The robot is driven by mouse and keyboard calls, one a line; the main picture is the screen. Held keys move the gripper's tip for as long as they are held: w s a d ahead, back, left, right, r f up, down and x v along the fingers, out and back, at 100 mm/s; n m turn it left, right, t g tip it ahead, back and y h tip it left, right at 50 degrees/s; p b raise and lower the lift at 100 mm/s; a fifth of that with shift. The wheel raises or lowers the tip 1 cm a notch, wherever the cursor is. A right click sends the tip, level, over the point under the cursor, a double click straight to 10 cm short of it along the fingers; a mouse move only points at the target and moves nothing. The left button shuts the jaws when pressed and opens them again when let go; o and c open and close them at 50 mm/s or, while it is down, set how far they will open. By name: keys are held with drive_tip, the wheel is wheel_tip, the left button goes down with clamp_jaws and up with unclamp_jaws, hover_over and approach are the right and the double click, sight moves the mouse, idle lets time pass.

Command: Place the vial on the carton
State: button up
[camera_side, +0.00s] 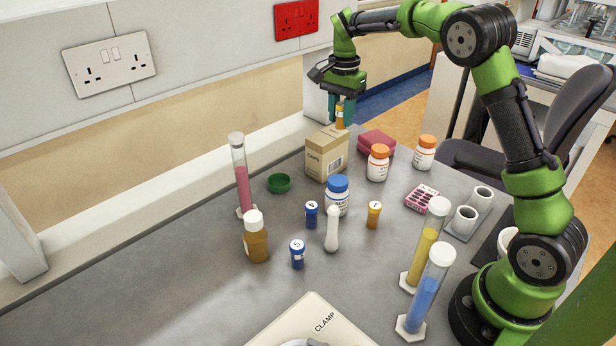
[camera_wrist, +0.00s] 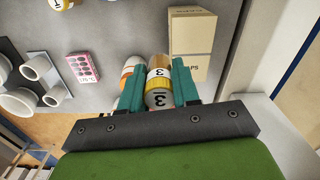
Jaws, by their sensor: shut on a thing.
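The orange vial (camera_side: 340,117), marked 3 in the wrist view (camera_wrist: 159,90), is held between the teal fingers of my gripper (camera_side: 341,112). My gripper, also in the wrist view (camera_wrist: 158,84), is shut on it. In the side view the vial hangs upright at the back right of the carton's top. The tan carton (camera_side: 322,160) stands on the bench with a printed label. In the wrist view the carton (camera_wrist: 191,35) lies just beyond the fingers. I cannot tell whether the vial touches it.
A red box (camera_side: 377,142) and white bottles with orange caps (camera_side: 378,164) (camera_side: 424,154) stand right of the carton. A green lid (camera_side: 279,183) lies to its left. Nearer are a blue-capped bottle (camera_side: 337,196), other vials (camera_side: 311,214) and tall cylinders (camera_side: 424,250).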

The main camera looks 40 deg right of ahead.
drive_tip(key=w, duration=0.3)
drive_tip(key=w+d, duration=0.1)
drive_tip(key=w, duration=0.1)
drive_tip(key=shift+f, duration=1.95)
drive_tip(key=shift+f, duration=0.1)
drive_tip(key=shift+f, duration=0.15)
drive_tip(key=o, duration=1)
